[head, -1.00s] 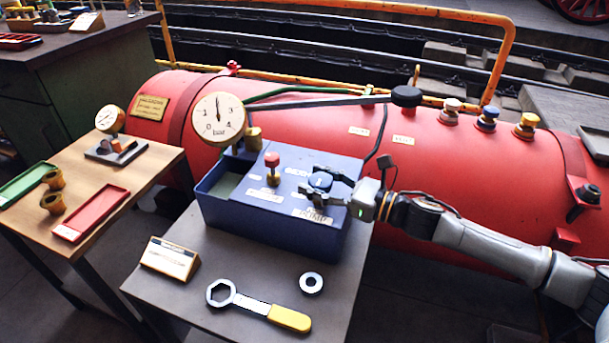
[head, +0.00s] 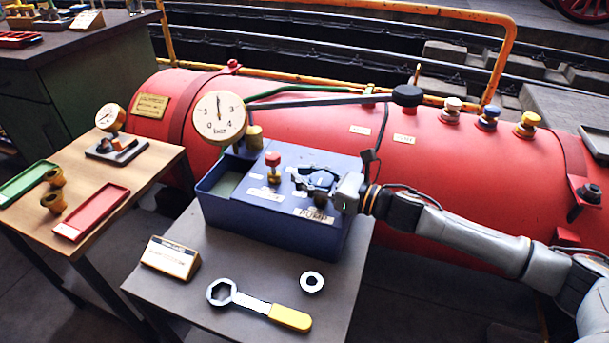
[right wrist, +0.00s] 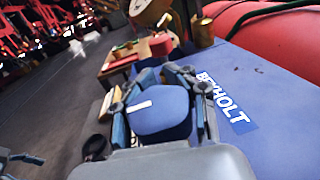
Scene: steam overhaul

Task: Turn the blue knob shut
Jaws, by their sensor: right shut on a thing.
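The blue knob (head: 319,180) sits on top of the blue pump box (head: 225,212), to the right of a red knob (head: 272,159). My right gripper (head: 312,182) reaches in from the right and is shut on the blue knob, with a finger on either side. In the right wrist view the blue knob (right wrist: 160,112) shows between the fingers, with a white mark on its top. The gripper hides part of the knob in the head view. My left gripper does not show in the head view.
A round gauge (head: 219,117) stands behind the box, its needle pointing about straight up. A wrench (head: 250,302), a washer (head: 312,282) and a sign (head: 170,258) lie in front. A red boiler (head: 450,170) runs close behind. A wooden table (head: 120,190) stands at left.

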